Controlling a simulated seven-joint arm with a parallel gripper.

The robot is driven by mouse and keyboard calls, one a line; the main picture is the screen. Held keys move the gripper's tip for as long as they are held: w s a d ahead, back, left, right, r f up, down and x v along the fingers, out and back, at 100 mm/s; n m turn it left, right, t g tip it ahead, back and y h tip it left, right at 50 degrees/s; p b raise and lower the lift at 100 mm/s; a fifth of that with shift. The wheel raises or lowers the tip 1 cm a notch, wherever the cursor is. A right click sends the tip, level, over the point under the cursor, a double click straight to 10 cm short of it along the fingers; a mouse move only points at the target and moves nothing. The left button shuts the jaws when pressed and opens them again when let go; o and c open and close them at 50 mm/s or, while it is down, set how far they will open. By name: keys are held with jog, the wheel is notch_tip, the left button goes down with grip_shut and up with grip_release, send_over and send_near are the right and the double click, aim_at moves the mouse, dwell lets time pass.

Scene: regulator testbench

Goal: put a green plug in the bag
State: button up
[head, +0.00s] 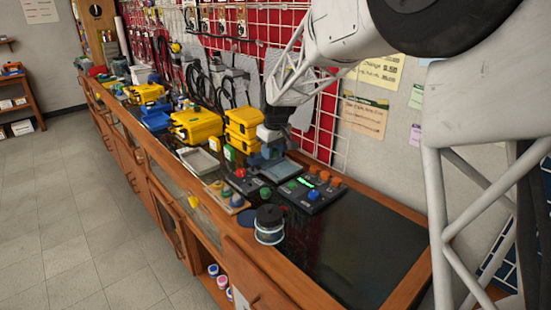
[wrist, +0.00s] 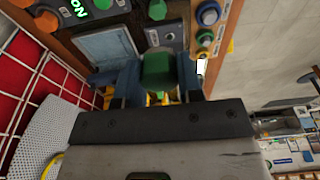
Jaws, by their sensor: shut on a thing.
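A green plug (wrist: 158,72) sits between the two blue fingers of my gripper (wrist: 160,80) in the wrist view. My gripper is shut on it. In the head view my gripper (head: 268,152) hangs over the bench beside the yellow cases, and I cannot make out the plug there. A flat grey-blue sheet-like thing (head: 284,172) lies just in front of the gripper; it also shows in the wrist view (wrist: 108,46), beyond the fingers. I cannot tell whether it is the bag.
A dark panel with coloured knobs (head: 313,190) lies right of the gripper. A wooden strip with knobs (head: 227,197) and a dark-lidded jar (head: 269,225) are nearer. Yellow cases (head: 197,126) stand left. A white wire grid (head: 325,110) rises behind. The bench's right end (head: 365,250) is clear.

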jog(key=w+d+f, duration=0.1)
jog(key=f, duration=0.3)
jog(key=w+d+f, duration=0.1)
jog(key=f, duration=0.3)
jog(key=d+f, duration=0.2)
jog(key=f, duration=0.3)
jog(key=shift+w+f, duration=0.1)
jog(key=shift+w, duration=0.3)
jog(key=shift+w, duration=0.1)
send_over(275, 173)
jog(key=shift+d+f, duration=0.2)
jog(key=shift+f, duration=0.55)
jog(key=shift+f, duration=1.75)
jog(key=shift+f, duration=0.1)
jog(key=o, duration=0.6)
